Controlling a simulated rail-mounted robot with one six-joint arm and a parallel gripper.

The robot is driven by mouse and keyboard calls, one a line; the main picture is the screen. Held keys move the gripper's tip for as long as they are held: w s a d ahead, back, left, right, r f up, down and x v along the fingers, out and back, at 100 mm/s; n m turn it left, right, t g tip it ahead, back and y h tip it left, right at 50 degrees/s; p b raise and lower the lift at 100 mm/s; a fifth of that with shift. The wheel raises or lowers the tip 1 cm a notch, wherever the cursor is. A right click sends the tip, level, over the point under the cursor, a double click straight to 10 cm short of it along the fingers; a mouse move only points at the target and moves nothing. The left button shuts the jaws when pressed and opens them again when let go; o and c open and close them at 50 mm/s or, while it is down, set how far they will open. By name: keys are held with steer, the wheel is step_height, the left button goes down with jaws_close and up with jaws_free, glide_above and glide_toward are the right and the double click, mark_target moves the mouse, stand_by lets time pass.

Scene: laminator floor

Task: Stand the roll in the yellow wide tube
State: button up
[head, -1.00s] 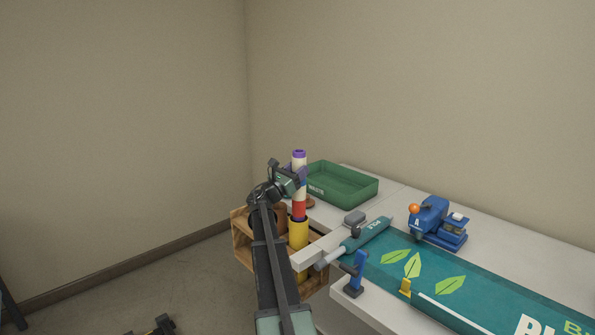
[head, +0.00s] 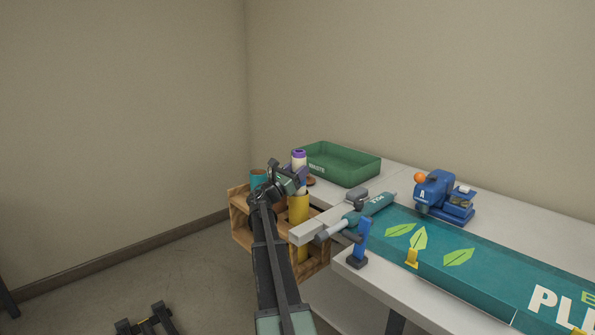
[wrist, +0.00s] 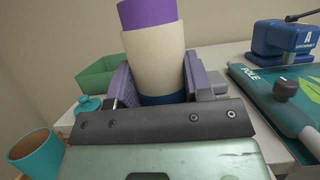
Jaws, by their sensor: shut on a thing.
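The roll (head: 299,157) is upright, cream with a purple top end. In the wrist view the roll (wrist: 155,55) also shows a blue band low between the purple jaws. My gripper (head: 296,180) is shut on it, with a jaw on each side (wrist: 158,85). The yellow wide tube (head: 298,208) stands in the wooden rack directly below my gripper. The roll's lower part reaches down to the tube's mouth and appears to be inside it; the red lower part is out of sight. My arm hides part of the tube and rim.
A teal tube (head: 258,177) stands in the wooden rack (head: 239,221), left of my gripper. A green tray (head: 345,166) is on the table behind right. The pole (head: 372,208), a blue stand (head: 360,243) and a blue machine (head: 440,196) lie to the right.

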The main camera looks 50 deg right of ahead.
step_height(320, 180, down, 6)
steer(key=b, duration=0.6)
steer(key=shift+s+a+f, duration=0.2)
steer(key=o, duration=1)
steer(key=shift+d, duration=0.1)
steer(key=o, duration=0.4)
steer(key=shift+w+d+f, duration=0.1)
steer(key=shift+w, duration=0.1)
steer(key=shift+o, duration=0.4)
